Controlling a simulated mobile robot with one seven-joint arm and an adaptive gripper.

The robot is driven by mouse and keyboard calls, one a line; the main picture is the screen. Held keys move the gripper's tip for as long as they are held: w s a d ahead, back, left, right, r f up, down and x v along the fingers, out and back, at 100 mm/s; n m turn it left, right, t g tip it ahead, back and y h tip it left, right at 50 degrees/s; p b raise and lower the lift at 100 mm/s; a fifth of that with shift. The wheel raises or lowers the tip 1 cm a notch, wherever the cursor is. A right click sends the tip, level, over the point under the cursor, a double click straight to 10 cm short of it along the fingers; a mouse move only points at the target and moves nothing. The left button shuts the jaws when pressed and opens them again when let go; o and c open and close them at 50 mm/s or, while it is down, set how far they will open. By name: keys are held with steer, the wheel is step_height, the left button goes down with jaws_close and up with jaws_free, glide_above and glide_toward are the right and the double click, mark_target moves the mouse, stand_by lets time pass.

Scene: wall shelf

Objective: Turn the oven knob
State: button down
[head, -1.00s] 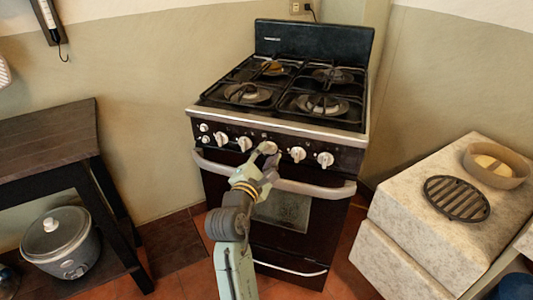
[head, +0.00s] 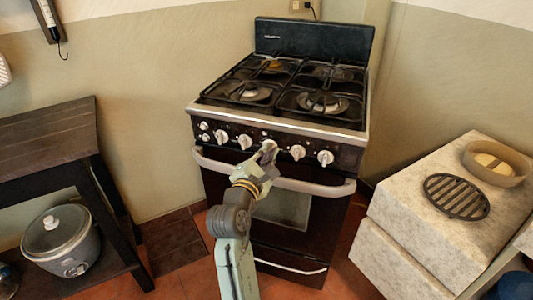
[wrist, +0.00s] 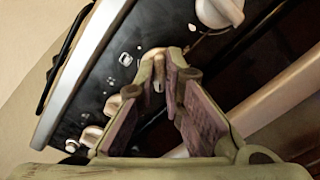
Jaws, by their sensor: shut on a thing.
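The black oven (head: 280,200) stands against the wall with a row of white knobs on its front panel. My gripper (head: 267,148) is at the panel, on a middle knob (head: 269,143). In the wrist view, my gripper's fingers (wrist: 164,62) converge on this knob (wrist: 153,54), with their tips close around it. The fingers hide part of the knob, and its exact angle is hard to tell. Another white knob (wrist: 220,12) shows beyond the fingers at the upper right of the wrist view.
The oven handle (head: 315,186) runs just below the knobs, close to my gripper. Other knobs (head: 298,152) sit on both sides. A dark table (head: 45,135) with a rice cooker below stands left. A stone counter (head: 400,215) is at right. Floor shows between.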

steer(key=shift+m, duration=0.4)
steer(key=m, duration=0.5)
steer(key=shift+f+m, duration=0.15)
steer(key=shift+m, duration=0.25)
steer(key=m+b, duration=0.4)
steer(key=m, duration=0.5)
steer(key=m+b, duration=0.4)
steer(key=m, duration=0.6)
steer(key=shift+a+f+b, duration=0.15)
steer(key=shift+b, duration=0.15)
steer(key=shift+m, duration=0.3)
steer(key=c, duration=1.7)
jaws_free()
